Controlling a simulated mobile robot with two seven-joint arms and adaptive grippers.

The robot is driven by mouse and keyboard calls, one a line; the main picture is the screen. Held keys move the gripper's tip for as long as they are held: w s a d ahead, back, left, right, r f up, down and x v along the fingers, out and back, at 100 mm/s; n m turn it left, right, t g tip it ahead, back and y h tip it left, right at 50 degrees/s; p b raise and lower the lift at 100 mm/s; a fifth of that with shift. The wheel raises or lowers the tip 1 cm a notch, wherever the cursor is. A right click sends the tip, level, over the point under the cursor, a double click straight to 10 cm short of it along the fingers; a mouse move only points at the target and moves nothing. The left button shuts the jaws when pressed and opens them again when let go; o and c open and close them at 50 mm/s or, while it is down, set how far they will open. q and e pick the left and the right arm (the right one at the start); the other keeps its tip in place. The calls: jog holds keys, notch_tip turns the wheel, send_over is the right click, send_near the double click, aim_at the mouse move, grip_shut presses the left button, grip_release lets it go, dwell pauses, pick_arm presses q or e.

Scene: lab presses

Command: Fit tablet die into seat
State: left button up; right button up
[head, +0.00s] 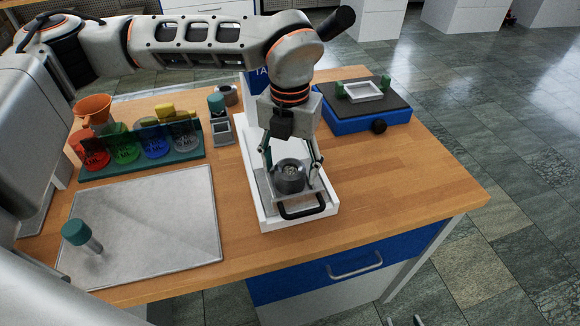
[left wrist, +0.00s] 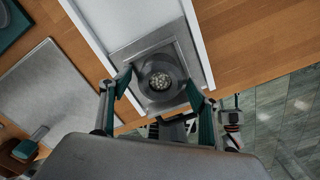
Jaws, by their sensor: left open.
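The tablet die (head: 289,180) is a round dark-grey metal cup with pale grains in its middle. It also shows in the left wrist view (left wrist: 161,94). It appears to stand upright on a square grey metal plate (left wrist: 188,55) in the white press base (head: 264,213); whether it is fully down in the seat is hidden. My left gripper (head: 291,170) is open, with one finger either side of the die; small gaps seem to show in the left wrist view. Two dark tips at the bottom edge of the head view may be my right gripper (head: 404,321).
A black handle (head: 301,207) is at the front of the press. Left are a grey mat (head: 165,230) with a teal-capped piece (head: 82,236), and a rack (head: 150,167) of coloured flasks. A blue scale (head: 368,120) stands back right. The wooden top is clear at right.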

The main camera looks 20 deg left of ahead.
pick_arm(q)
notch_tip(320, 180, up, 7)
dwell(0.3)
jog(key=shift+f, duration=0.1)
dwell(0.4)
